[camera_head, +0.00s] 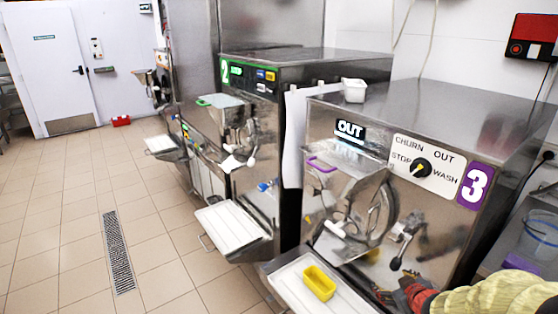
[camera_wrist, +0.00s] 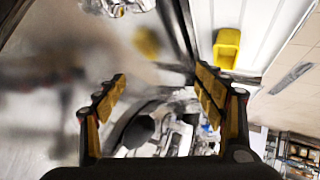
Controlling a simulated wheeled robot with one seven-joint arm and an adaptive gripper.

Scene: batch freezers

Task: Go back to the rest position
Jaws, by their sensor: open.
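My gripper (camera_head: 405,297) is at the lower right in the head view, low in front of batch freezer 3 (camera_head: 440,250). In the wrist view my gripper (camera_wrist: 160,95) shows its two yellow-padded fingers spread apart with nothing held between them. Behind the fingers is the freezer's blurred metal front with a dark round knob (camera_wrist: 138,130). The rest position itself is not marked in either view.
A yellow container (camera_head: 319,283) stands on the white tray (camera_head: 285,290) of freezer 3, left of my gripper. A black-handled lever (camera_head: 402,250) sticks out just above it. Freezer 2 (camera_head: 265,180) stands further back.

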